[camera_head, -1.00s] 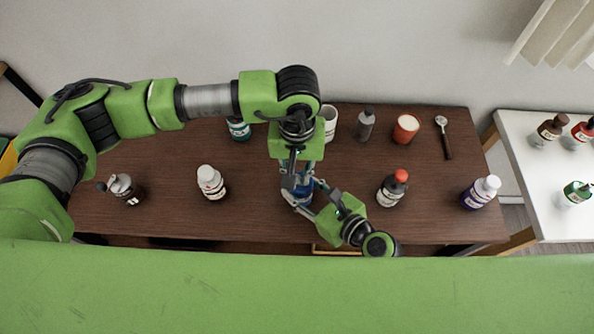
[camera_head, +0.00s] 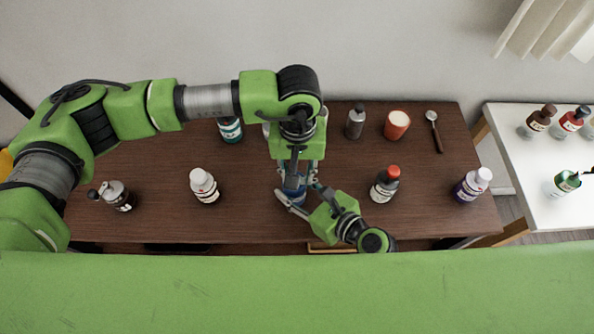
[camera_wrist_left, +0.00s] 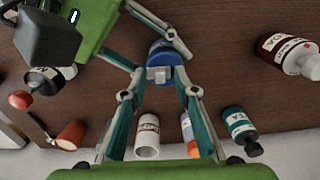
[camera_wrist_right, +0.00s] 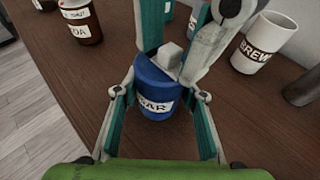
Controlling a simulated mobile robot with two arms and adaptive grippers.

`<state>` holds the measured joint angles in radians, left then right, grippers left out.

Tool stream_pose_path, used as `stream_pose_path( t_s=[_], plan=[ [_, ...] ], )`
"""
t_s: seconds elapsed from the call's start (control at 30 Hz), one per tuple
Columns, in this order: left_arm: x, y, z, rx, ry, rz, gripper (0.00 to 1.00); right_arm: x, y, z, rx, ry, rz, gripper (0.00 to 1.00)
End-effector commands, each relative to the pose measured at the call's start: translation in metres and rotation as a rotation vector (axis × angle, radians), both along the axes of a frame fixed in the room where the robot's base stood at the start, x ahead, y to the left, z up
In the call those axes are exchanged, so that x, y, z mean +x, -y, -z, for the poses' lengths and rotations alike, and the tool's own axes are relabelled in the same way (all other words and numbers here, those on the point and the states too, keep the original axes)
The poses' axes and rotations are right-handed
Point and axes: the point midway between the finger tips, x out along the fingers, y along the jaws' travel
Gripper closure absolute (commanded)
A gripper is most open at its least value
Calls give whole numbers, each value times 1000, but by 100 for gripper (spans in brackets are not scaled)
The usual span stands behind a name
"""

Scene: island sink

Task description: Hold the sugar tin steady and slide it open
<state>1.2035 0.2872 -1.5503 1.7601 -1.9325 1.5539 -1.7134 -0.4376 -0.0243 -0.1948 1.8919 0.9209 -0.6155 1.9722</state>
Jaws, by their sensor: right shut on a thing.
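The sugar tin (camera_wrist_right: 158,88) is a blue round tin with a white label and a pale square knob (camera_wrist_right: 168,55) on its lid. It stands on the brown table, partly hidden by my grippers in the head view (camera_head: 293,190). My right gripper (camera_wrist_right: 158,92) is shut on the tin's body from the front right, one finger on each side. My left gripper (camera_head: 300,172) comes down from above. In the left wrist view its open fingertips (camera_wrist_left: 160,74) are either side of the knob (camera_wrist_left: 160,75); whether they touch it is unclear.
Behind are a grey bottle (camera_head: 355,123), an orange cup (camera_head: 398,125), a spoon (camera_head: 435,130) and a white BREW mug (camera_wrist_right: 264,43).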

Motion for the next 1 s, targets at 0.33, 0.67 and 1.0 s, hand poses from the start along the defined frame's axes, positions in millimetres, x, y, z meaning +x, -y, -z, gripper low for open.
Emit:
stream_pose_path(
  t_s=[0.33,0.67,1.0],
  plan=[
    [1,0,-27,-1,4,2,72,0,0,0,-1,-1,0,86],
    [1,0,-96,0,4,0,72,0,0,1,-1,-1,0,86],
    [0,0,-120,0,0,0,72,0,0,1,-1,-1,0,86]
  ],
)
